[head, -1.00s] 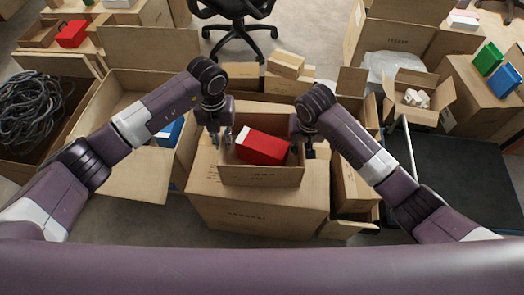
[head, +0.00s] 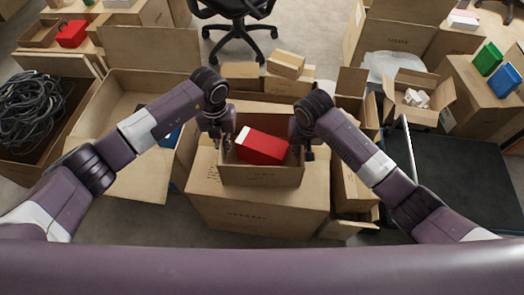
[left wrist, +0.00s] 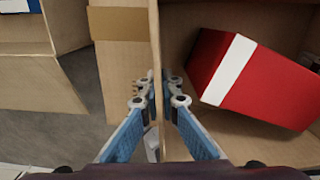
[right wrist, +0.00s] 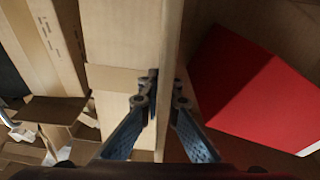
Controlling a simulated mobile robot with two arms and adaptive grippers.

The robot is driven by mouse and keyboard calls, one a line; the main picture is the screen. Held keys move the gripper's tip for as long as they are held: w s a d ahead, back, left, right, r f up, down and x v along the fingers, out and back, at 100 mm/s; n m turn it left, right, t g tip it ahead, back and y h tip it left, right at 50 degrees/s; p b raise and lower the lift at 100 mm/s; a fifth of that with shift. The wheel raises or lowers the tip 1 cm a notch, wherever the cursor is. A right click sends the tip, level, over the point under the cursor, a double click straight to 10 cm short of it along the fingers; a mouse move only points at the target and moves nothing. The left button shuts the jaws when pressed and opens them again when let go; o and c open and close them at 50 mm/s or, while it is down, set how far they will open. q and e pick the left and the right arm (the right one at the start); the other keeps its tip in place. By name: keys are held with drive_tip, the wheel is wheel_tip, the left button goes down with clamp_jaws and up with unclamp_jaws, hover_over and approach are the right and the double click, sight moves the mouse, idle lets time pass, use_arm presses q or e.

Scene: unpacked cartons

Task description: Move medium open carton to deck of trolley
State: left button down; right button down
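The medium open carton (head: 262,176) sits on top of a larger closed carton (head: 258,215) in the middle of the head view. A red box with a white band (head: 262,148) lies inside it. My left gripper (head: 217,140) is at its left wall; in the left wrist view its fingers (left wrist: 158,92) straddle that wall and look closed on it. My right gripper (head: 303,148) is at its right wall; in the right wrist view its fingers (right wrist: 162,98) pinch that wall. The trolley's dark deck (head: 450,180) lies bare at the right.
A small open carton with white items (head: 416,98) stands behind the deck. Open cartons crowd the left (head: 130,185), and a swivel chair (head: 237,35) stands at the back.

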use_arm(q)
drive_tip(key=shift+w+r, duration=0.1)
drive_tip(key=shift+r, duration=0.05)
use_arm(e)
drive_tip(key=shift+w+r, duration=0.1)
drive_tip(key=shift+r, duration=0.1)
